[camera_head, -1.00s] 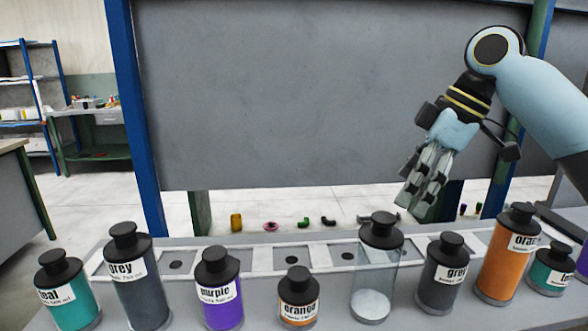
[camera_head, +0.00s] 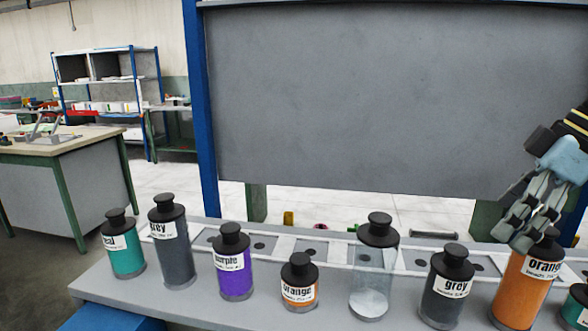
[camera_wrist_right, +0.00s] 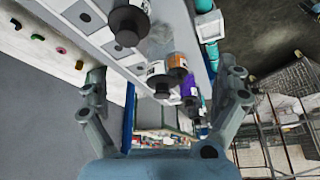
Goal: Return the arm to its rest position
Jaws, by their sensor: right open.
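My right gripper (camera_head: 531,208) is at the right edge of the head view, above and partly in front of the large orange bottle (camera_head: 521,290). Its fingers look empty. In the right wrist view my right gripper (camera_wrist_right: 165,90) has its two fingers wide apart, with nothing between them. The bottle row shows beyond the fingers there, with an orange bottle (camera_wrist_right: 177,62) and a purple bottle (camera_wrist_right: 188,85). My left gripper is not in view.
A grey bench (camera_head: 180,300) carries teal (camera_head: 126,256), grey (camera_head: 173,255), purple (camera_head: 235,277), small orange (camera_head: 299,292), clear (camera_head: 372,285) and second grey (camera_head: 443,300) bottles. A grey panel (camera_head: 350,100) stands behind. A wooden table (camera_head: 70,145) and shelves (camera_head: 105,80) stand at left.

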